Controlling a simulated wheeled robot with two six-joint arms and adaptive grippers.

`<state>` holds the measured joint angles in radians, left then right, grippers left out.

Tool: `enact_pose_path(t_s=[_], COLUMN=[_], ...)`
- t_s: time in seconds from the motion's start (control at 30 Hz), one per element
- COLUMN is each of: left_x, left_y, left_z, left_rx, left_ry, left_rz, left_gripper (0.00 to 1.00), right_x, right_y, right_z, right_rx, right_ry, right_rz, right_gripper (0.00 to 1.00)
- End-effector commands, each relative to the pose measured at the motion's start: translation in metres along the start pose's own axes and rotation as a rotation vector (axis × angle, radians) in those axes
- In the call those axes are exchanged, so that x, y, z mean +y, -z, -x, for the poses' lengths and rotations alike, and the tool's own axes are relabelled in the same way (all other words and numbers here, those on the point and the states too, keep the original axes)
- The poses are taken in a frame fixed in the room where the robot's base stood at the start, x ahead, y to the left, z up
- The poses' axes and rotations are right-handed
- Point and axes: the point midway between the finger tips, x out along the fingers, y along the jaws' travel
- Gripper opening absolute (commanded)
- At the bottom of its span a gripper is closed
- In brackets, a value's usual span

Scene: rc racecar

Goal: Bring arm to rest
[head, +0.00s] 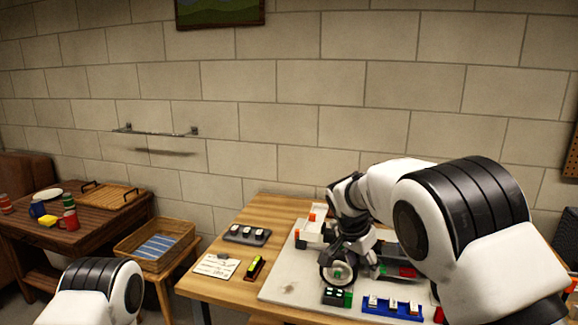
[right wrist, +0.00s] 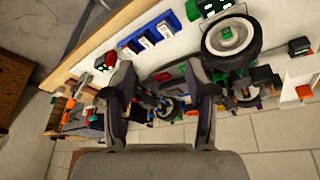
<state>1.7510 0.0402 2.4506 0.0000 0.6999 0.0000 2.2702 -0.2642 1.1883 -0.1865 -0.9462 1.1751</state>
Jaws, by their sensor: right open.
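My right gripper (head: 362,268) is low over the white board (head: 285,285) on the wooden table, just right of an upright black wheel with a pale hub (head: 338,271). In the right wrist view its two fingers (right wrist: 165,95) are spread with nothing held between them. The wheel (right wrist: 231,40) stands outside the fingers there. Parts of the racecar (right wrist: 165,103) show beyond the fingertips. In the head view my right arm hides much of the car. My left arm shows only as a link at the bottom left; its gripper is out of the picture.
A blue tray (head: 392,308) and a green-black block (head: 337,297) lie at the board's front. A grey tray (head: 246,235), a card (head: 215,266) and a yellow-topped tool (head: 254,268) lie left of the board. A wicker basket (head: 157,246) stands further left. Air above the table's left side is clear.

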Motion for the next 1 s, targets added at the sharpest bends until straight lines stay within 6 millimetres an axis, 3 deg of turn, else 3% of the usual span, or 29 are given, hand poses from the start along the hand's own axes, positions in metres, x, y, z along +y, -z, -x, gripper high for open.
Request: enact_pose_path(t_s=[0.27,0.47,0.57,0.7,0.77,0.83,0.9,1.0], left_x=[0.000,0.000,0.000,0.000,0.000,0.000,0.000,0.000], left_y=[0.000,0.000,0.000,0.000,0.000,0.000,0.000,0.000], left_z=[0.004,0.009,0.012,0.017,0.019,0.022,0.024,0.023], left_rx=[0.000,-0.001,0.000,0.000,0.000,0.000,0.000,0.000], left_ry=[0.000,0.000,0.000,0.000,0.000,0.000,0.000,0.000], left_rz=[0.000,0.000,0.000,0.000,0.000,0.000,0.000,0.000], left_gripper=[0.44,0.44,0.44,0.44,0.44,0.44,0.44,0.44], right_x=[0.041,0.096,0.139,0.223,0.262,0.310,0.358,0.388], right_y=[-0.030,-0.074,-0.113,-0.190,-0.226,-0.269,-0.310,-0.330], right_z=[-0.070,-0.136,-0.177,-0.231,-0.244,-0.249,-0.242,-0.225], right_rx=[-0.125,-0.253,-0.342,-0.494,-0.554,-0.613,-0.645,-0.579], right_ry=[-0.127,-0.236,-0.284,-0.306,-0.290,-0.249,-0.175,-0.029], right_rz=[-0.001,0.002,0.028,0.110,0.158,0.228,0.323,0.487], right_gripper=[0.56,0.56,0.56,0.56,0.56,0.56,0.56,0.56])
